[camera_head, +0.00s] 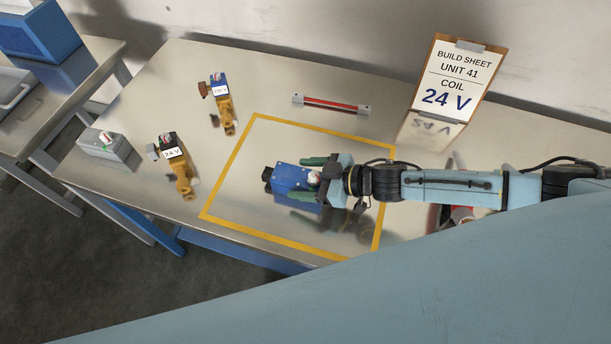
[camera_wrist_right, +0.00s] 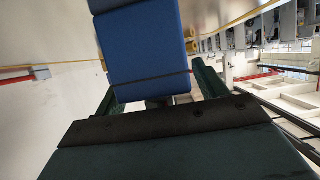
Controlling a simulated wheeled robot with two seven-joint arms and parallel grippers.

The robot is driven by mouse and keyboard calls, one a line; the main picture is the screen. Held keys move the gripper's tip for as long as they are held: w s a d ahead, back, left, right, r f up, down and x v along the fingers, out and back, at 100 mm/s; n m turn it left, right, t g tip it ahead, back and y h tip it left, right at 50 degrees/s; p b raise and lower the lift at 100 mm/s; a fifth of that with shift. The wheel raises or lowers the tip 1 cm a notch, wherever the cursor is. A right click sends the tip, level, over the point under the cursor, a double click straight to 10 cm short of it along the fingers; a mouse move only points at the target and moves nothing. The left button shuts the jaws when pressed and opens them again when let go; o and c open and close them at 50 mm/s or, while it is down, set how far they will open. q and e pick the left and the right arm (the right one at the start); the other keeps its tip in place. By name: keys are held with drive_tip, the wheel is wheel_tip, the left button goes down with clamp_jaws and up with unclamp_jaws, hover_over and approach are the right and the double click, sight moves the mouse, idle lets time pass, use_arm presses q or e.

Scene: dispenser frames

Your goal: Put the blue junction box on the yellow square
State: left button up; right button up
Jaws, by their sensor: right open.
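The blue junction box (camera_head: 289,178), with a white-and-red knob on it, is inside the yellow square (camera_head: 228,164), a taped outline on the table. It looks set down on the surface, with its reflection just below it. My right gripper (camera_head: 311,180) reaches in from the right, with its green fingers on either side of the box's right end. In the right wrist view the blue box (camera_wrist_right: 147,55) shows between the two spread fingers (camera_wrist_right: 157,95). The jaws are open, and any contact with the box is unclear. My left gripper is not in view.
Two brass valves with coils, labelled 24 V (camera_head: 180,172) and 230 V (camera_head: 224,106), lie left of the square. A grey box (camera_head: 108,149) stands at the table's left edge. Behind are a red bar (camera_head: 331,105) and a build sheet (camera_head: 449,82) reading 24 V.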

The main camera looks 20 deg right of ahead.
drive_tip(key=v, duration=1.2)
